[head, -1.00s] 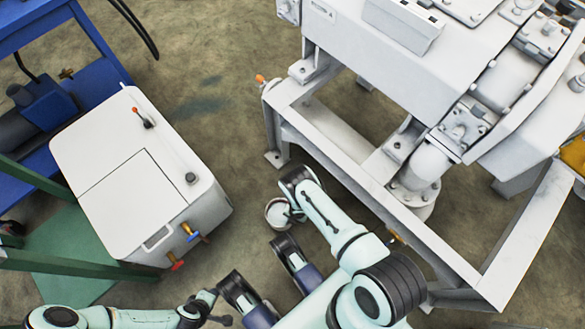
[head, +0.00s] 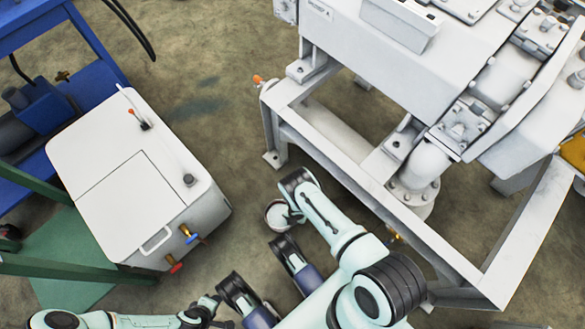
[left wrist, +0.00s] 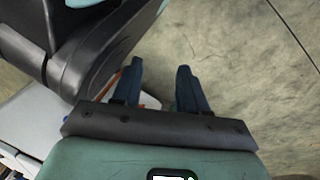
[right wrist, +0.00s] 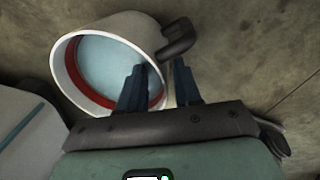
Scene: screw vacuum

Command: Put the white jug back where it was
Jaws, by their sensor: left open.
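The white jug (right wrist: 118,35) is in the right wrist view, tilted, with its mouth facing me. It has a red band inside, a pale blue interior and a dark handle (right wrist: 178,40). My right gripper (right wrist: 158,66) has one finger over the jug's mouth and one outside, with the wall by the handle between them; it looks shut on it. In the head view the jug (head: 276,215) shows beside my right gripper (head: 296,218), above the floor. My left gripper (left wrist: 160,70) is open and empty; it shows low in the head view (head: 222,322).
A white box-like unit (head: 125,190) with a lid, a handle and red and blue valves stands at left. A large grey machine on a metal frame (head: 370,185) fills the right. Bare floor (head: 215,110) lies between.

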